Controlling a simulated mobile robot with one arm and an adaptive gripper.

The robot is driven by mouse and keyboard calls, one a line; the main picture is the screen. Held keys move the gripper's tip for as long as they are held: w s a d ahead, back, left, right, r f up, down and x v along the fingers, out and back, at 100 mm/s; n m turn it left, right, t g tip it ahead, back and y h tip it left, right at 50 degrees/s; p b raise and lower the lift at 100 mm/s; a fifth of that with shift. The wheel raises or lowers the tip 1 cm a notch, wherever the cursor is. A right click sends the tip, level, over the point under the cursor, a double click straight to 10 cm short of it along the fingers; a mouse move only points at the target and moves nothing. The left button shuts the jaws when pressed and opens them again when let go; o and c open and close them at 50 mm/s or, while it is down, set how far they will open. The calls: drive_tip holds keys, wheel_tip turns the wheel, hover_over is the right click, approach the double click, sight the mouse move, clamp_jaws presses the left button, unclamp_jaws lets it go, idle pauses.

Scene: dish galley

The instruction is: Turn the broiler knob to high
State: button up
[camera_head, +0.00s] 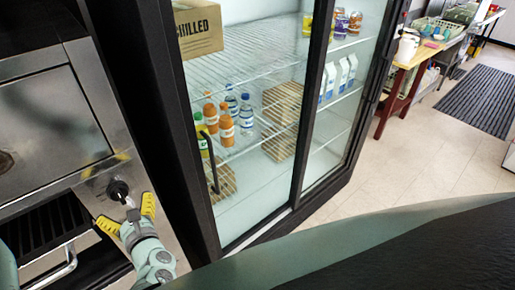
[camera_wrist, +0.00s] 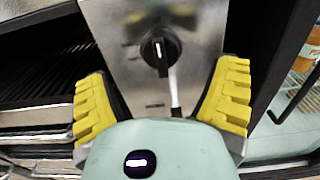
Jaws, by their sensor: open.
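The broiler knob (camera_head: 118,190) is black and round with a white pointer line, set on the steel front panel of the broiler (camera_head: 54,122) at the left of the head view. In the wrist view the knob (camera_wrist: 160,50) is in the upper middle, with its white line close to upright. My gripper (camera_head: 126,214) has yellow ridged fingers, open to either side of and below the knob in the head view. In the wrist view the gripper (camera_wrist: 162,98) fingers are wide apart with the knob beyond them, in line with the gap. I see no contact with the knob.
A glass-door fridge (camera_head: 256,240) with bottles and cartons stands just right of the broiler; its dark frame is close to my gripper. A broiler handle (camera_head: 55,272) juts out at lower left. A wooden table (camera_head: 432,50) is far right, with open tiled floor before it.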

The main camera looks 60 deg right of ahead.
sight(121, 198)
drive_tip(key=shift+p+x, duration=0.6)
drive_tip(key=shift+x, duration=2.25)
drive_tip(key=shift+o, duration=0.2)
drive_tip(key=c, duration=1.3)
drive_tip(key=shift+f, duration=0.1)
drive_tip(key=shift+c, duration=0.2)
